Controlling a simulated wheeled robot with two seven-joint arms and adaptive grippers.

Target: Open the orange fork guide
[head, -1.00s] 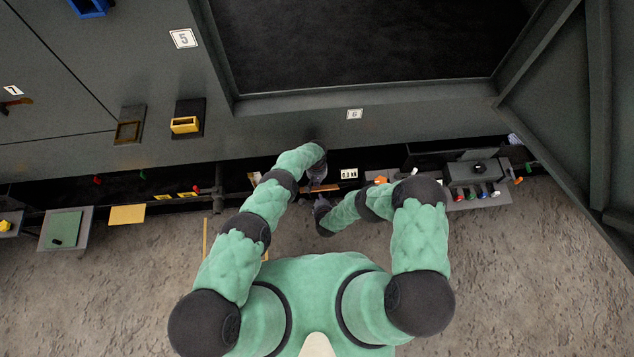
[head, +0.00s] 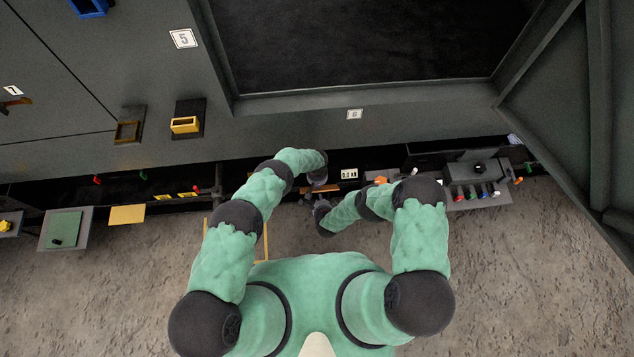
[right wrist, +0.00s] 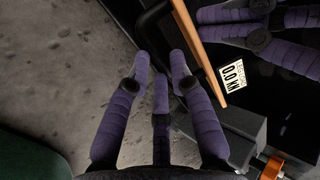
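A thin orange bar (head: 327,189), which appears to be the fork guide, lies along the dark recess below label 6 in the head view. In the right wrist view the orange bar (right wrist: 202,55) runs down the upper middle. My left gripper (head: 318,180) is at the bar in the head view; its purple fingers (right wrist: 262,20) show beyond the bar in the wrist view, and their grip is unclear. My right gripper (head: 322,207) is in front of the bar; in the wrist view its fingers (right wrist: 160,62) are spread and empty, left of the bar.
A 0.0 kN display (head: 349,173) sits right of the bar. An orange knob (right wrist: 272,168) is at the lower right of the wrist view. A black bent handle (right wrist: 150,22) is close to my right fingers. A box with coloured plugs (head: 477,176) stands farther right.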

